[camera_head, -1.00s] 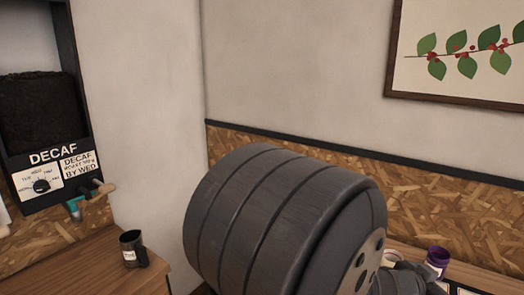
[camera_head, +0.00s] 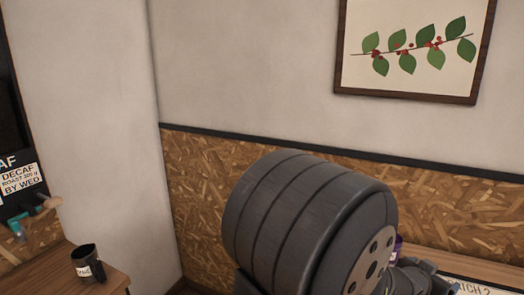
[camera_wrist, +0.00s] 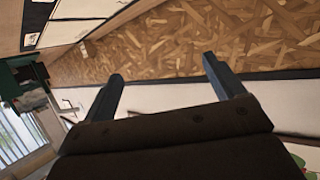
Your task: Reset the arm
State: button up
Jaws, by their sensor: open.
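My gripper (camera_wrist: 162,77) shows in the wrist view with its two dark fingers spread wide apart and nothing between them. Beyond the fingers are the chipboard wall panel (camera_wrist: 180,40) and a strip of pale wall, seen turned over. In the head view my own dark, ribbed arm link fills the lower middle and hides part of the counter behind it. The gripper's fingers cannot be made out in the head view.
A dark labelled mug (camera_head: 86,262) stands on the wooden counter (camera_head: 112,280) at lower left. The decaf dispenser (camera_head: 18,190) is at the left edge. A purple cup (camera_head: 398,244) is mostly hidden behind my arm. A framed branch picture (camera_head: 412,50) hangs on the wall.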

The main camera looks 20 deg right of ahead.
jog(key=shift+s+d+f, duration=0.15)
jog(key=shift+s+d, duration=0.25)
jog(key=shift+s, duration=0.05)
jog(key=w+a+r, duration=0.1)
jog(key=w+a, duration=0.5)
jog(key=a, duration=0.4)
jog(key=shift+r+m+g, duration=0.25)
jog(key=shift+m+g, duration=0.05)
dwell(0.4)
jog(key=shift+d, duration=0.1)
